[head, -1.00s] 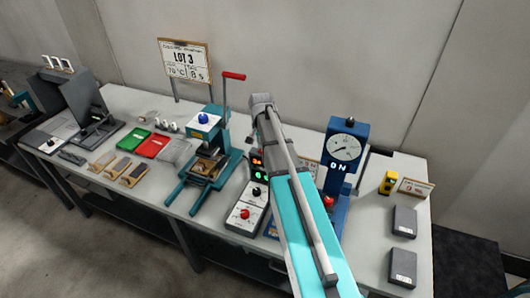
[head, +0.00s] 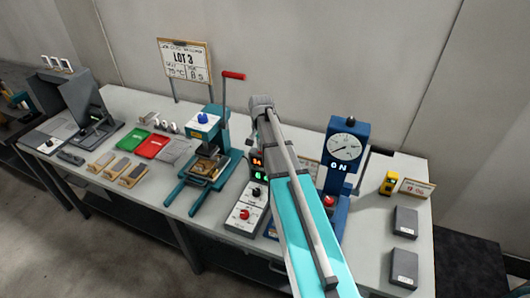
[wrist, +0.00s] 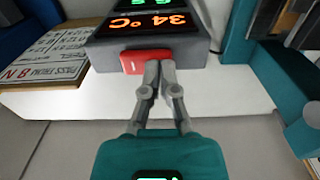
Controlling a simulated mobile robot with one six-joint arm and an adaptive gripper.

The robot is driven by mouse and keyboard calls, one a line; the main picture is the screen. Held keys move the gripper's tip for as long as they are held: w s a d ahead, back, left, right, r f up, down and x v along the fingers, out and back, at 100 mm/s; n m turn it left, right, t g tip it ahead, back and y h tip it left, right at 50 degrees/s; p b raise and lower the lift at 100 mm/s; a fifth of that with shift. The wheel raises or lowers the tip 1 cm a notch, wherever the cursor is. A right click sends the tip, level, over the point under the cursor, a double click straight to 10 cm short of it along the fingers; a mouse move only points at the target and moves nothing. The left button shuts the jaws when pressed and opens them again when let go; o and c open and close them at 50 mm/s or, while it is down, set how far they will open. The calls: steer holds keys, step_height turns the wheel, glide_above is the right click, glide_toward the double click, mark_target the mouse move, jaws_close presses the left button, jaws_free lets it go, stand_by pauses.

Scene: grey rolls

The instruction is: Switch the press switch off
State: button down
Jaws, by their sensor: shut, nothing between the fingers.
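The press controller is a grey box (wrist: 185,50) with a lit orange display and a lit green display in the wrist view. A red rocker switch (wrist: 135,62) is on its side facing the wrist camera. My gripper (wrist: 159,68) is shut and empty, with its fingertips at the right part of the red switch; I cannot tell whether they touch it. In the head view the lit displays (head: 257,163) show beside my arm; the switch and fingertips cannot be made out there. The teal press (head: 208,150) with a red-handled lever stands left of the controller.
A white box with knobs (head: 246,208) sits in front of the controller. A blue gauge stand (head: 343,150) is to the right. A printed card (wrist: 45,57) lies left of the controller in the wrist view. Red (head: 153,146) and green trays lie left of the press.

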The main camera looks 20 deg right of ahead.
steer(key=shift+r, duration=0.1)
steer(key=shift+r+p, duration=3.35)
steer(key=shift+p, duration=0.2)
steer(key=s+a+f+n+b, duration=0.3)
steer(key=s+a+n, duration=0.1)
steer(key=s+a, duration=0.3)
steer(key=s+a+f+n+b, duration=0.3)
steer(key=s+a, duration=0.4)
steer(key=s, duration=0.4)
steer(key=shift+s+a+f+n+b, duration=0.25)
steer(key=shift+s+f+n+b, duration=0.15)
steer(key=shift+n, duration=0.6)
